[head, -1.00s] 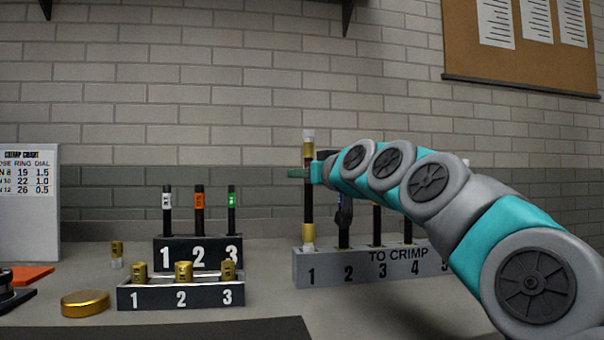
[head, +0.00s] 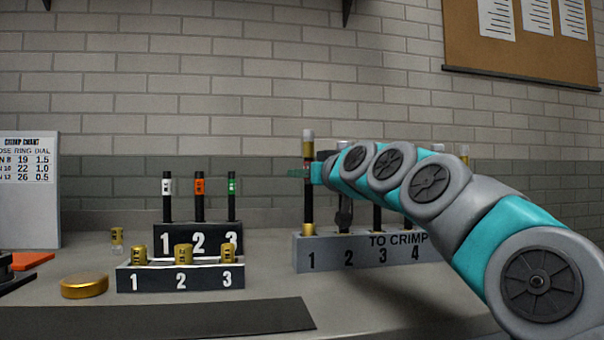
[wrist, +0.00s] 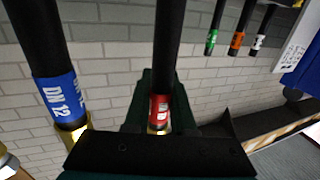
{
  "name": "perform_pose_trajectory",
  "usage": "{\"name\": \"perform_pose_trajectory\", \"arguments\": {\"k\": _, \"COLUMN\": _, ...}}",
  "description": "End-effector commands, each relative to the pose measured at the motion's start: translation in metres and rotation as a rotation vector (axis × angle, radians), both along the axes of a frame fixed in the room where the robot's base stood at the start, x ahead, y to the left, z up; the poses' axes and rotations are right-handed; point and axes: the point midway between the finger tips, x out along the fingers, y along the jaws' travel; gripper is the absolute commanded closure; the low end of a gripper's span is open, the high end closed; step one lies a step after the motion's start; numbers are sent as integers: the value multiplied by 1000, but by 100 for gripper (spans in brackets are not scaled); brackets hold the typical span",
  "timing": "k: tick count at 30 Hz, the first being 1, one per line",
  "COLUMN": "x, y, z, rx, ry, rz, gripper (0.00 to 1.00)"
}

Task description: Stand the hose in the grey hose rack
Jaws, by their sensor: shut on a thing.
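The hose (head: 309,200) is black with gold fittings, a pale upper tip and a red label that shows in the wrist view (wrist: 160,107). It stands upright at slot 1 of the grey hose rack (head: 330,256), with its lower end in the slot; how deep it sits is hidden. My gripper (head: 303,169) is shut on the hose at its upper part. In the wrist view, the dark green fingers (wrist: 160,120) lie around the red-label hose.
Other hoses stand in the grey rack to the right, partly behind my arm; one has a blue DN 12 label (wrist: 58,97). Left are a black numbered rack with three hoses (head: 198,238), a ferrule tray (head: 180,281) and a gold disc (head: 84,286).

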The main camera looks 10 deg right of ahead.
Motion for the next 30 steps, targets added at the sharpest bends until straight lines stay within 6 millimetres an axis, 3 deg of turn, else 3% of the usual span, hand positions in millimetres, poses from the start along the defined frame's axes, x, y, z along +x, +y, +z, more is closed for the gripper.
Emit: {"name": "perform_pose_trajectory", "arguments": {"k": 30, "x": 0, "y": 0, "z": -24, "rx": 0, "ry": -1, "rz": 0, "gripper": 100}}
